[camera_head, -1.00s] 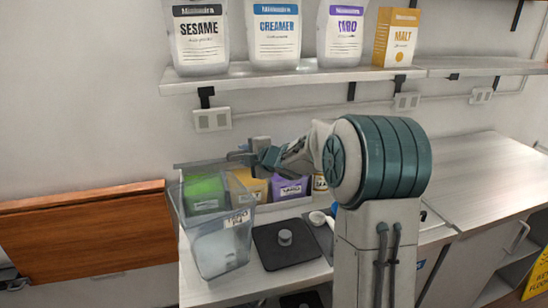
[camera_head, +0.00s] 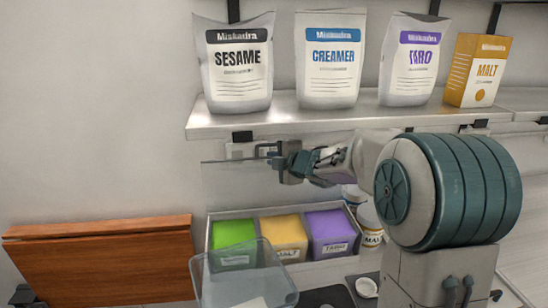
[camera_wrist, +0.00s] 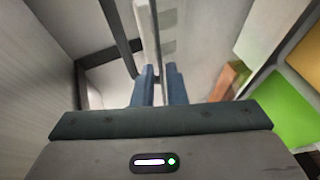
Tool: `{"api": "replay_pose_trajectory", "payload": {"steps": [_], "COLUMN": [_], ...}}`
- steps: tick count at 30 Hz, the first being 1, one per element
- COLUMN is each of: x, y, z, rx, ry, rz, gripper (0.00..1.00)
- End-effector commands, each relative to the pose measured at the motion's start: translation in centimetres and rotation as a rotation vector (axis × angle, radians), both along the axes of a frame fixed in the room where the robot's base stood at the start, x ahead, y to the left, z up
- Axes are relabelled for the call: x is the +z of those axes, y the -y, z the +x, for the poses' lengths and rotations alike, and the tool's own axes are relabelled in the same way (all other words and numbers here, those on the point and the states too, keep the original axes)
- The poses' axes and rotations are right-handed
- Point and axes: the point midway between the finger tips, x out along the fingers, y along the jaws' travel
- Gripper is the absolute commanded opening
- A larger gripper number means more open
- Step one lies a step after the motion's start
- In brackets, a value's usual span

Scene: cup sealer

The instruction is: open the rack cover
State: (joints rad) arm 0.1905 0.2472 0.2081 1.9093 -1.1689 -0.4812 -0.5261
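The rack (camera_head: 212,222) stands on the counter below the shelf and holds a green, a yellow and a purple tub. Its clear cover (camera_head: 228,180) is raised and shows as a faint, near-upright pane behind and above the tubs, with a dark top edge. My gripper (camera_head: 268,152) is at that top edge, at its right part, high above the rack. In the wrist view the two blue fingers of my gripper (camera_wrist: 160,85) stand close together with a thin bar (camera_wrist: 156,40) of the cover between them. The exact contact is partly hidden.
The shelf (camera_head: 330,122) with bags and a malt box is just above my gripper. A clear bin (camera_head: 240,275) stands in front of the rack. A wooden panel (camera_head: 100,260) is at the left. My arm hides the counter at the right.

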Motion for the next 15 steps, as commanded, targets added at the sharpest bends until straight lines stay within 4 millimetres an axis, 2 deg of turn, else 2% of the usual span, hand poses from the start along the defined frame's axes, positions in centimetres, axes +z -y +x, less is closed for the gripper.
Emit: {"api": "replay_pose_trajectory", "payload": {"steps": [1, 2, 6, 11, 15], "x": [0.1, 0.2, 0.3, 0.4, 0.7], "y": [0.1, 0.4, 1.4, 1.6, 2.0], "z": [-0.1, 0.0, 0.1, 0.0, -0.8], "rx": [-0.001, -0.004, -0.021, -0.023, -0.022], "ry": [0.003, 0.004, 0.006, 0.007, 0.009], "rz": [0.000, 0.000, -0.001, -0.001, -0.002], "gripper": [0.26, 0.33, 0.33, 0.33, 0.33]}}
